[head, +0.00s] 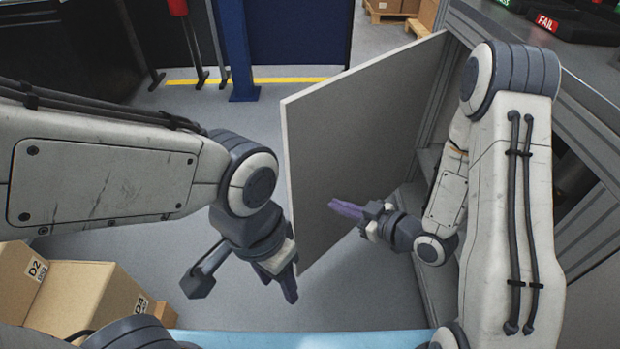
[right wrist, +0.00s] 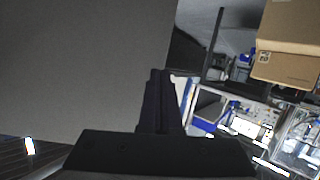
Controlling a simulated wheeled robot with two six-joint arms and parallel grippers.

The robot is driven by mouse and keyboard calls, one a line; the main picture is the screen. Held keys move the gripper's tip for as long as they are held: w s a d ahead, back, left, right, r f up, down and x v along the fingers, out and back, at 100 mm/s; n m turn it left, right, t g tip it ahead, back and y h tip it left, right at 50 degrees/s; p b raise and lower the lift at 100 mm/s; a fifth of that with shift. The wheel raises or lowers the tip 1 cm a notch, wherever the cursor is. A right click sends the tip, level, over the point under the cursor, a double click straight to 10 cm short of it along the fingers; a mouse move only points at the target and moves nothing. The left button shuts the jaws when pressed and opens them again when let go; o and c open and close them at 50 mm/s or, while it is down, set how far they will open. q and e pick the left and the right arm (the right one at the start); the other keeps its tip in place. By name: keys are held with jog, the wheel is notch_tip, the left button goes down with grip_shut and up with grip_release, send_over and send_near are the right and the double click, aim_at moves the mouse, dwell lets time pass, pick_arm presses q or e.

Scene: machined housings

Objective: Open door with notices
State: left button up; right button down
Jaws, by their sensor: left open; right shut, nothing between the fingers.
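The door (head: 365,130) is a plain grey panel that stands swung out from the grey cabinet (head: 435,75) on the right. No notices show on the face I see. My right gripper (head: 335,205) is shut and empty, on the cabinet side of the door, pointing at its face. I cannot tell whether it touches. In the right wrist view the shut fingers (right wrist: 158,75) lie by the edge of a broad grey surface, likely the door (right wrist: 80,65). My left gripper (head: 292,288) is open, pointing down near the door's lower free edge, with nothing seen in it.
Cardboard boxes (head: 75,290) stand at the lower left, below my left arm. A blue post (head: 238,50) and a dark blue partition (head: 295,35) stand behind, with a yellow floor line. A red FAIL sign (head: 546,22) sits on the bench top. Grey floor left of the door is clear.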

jog(key=s+d+r+m+t+y, duration=0.1)
jog(key=d+m+t+y, duration=0.1)
jog(key=d+t, duration=0.1)
jog(key=b, duration=0.2)
send_near(302, 167)
jog(key=x, duration=0.6)
jog(key=shift+a, duration=0.2)
jog(key=shift+w+a+t, duration=0.15)
jog(key=shift+w+t, duration=0.05)
jog(key=shift+t, duration=0.1)
